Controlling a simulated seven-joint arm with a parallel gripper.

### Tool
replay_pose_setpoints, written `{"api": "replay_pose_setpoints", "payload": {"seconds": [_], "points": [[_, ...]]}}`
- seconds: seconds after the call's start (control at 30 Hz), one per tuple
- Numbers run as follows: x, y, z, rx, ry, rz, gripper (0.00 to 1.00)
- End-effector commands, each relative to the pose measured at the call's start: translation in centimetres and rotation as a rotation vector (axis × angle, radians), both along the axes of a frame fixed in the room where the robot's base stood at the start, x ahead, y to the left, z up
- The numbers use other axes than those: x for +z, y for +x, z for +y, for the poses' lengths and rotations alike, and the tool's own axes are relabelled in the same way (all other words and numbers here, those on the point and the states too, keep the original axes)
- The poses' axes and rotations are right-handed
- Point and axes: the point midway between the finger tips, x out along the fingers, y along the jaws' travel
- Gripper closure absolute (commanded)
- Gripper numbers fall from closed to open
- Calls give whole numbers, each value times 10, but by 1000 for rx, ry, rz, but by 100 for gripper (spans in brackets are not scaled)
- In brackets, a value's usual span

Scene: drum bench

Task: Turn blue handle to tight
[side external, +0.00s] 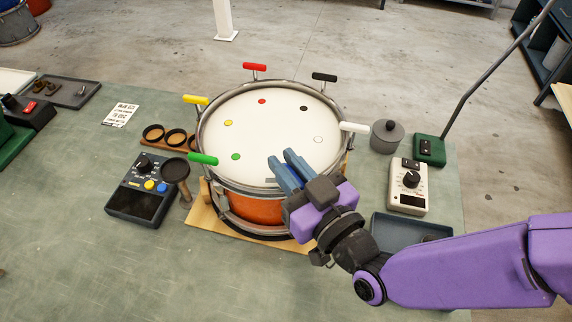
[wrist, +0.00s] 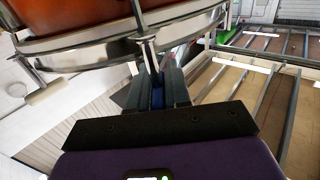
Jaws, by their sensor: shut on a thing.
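The drum (side external: 256,207) has an orange shell, a white head (side external: 262,130) and a metal hoop. My gripper (side external: 285,168) is at the drum's near edge, its two blue-grey fingers angled over the hoop. In the wrist view my gripper (wrist: 156,90) is shut around the blue handle (wrist: 157,98), a narrow strip of which shows between the fingers, just beside a metal rod on the rim. In the side view the fingers and wrist hide the blue handle. I cannot read its angle or how tight it is.
Other handles stand around the rim: green (side external: 203,159), yellow (side external: 196,100), red (side external: 255,67), black (side external: 324,77) and white (side external: 354,127). A dark control box (side external: 140,190) is left of the drum. A white meter (side external: 408,187) and dark tray (side external: 385,226) are at right.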

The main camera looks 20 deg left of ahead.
Motion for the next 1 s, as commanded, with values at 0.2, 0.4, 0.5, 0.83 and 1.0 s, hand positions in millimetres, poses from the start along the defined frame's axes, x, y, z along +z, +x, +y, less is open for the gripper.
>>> {"api": "replay_pose_setpoints", "payload": {"seconds": [0.2, 0.4, 0.5, 0.83, 1.0], "points": [[0, 0, -1, -202, 1, -1, 100], [0, 1, -4, -382, 2, -1, 100], [0, 3, -5, -462, 2, -1, 100], [0, 4, -10, -645, 1, -1, 100], [0, 5, -10, -688, 2, -1, 100]]}}
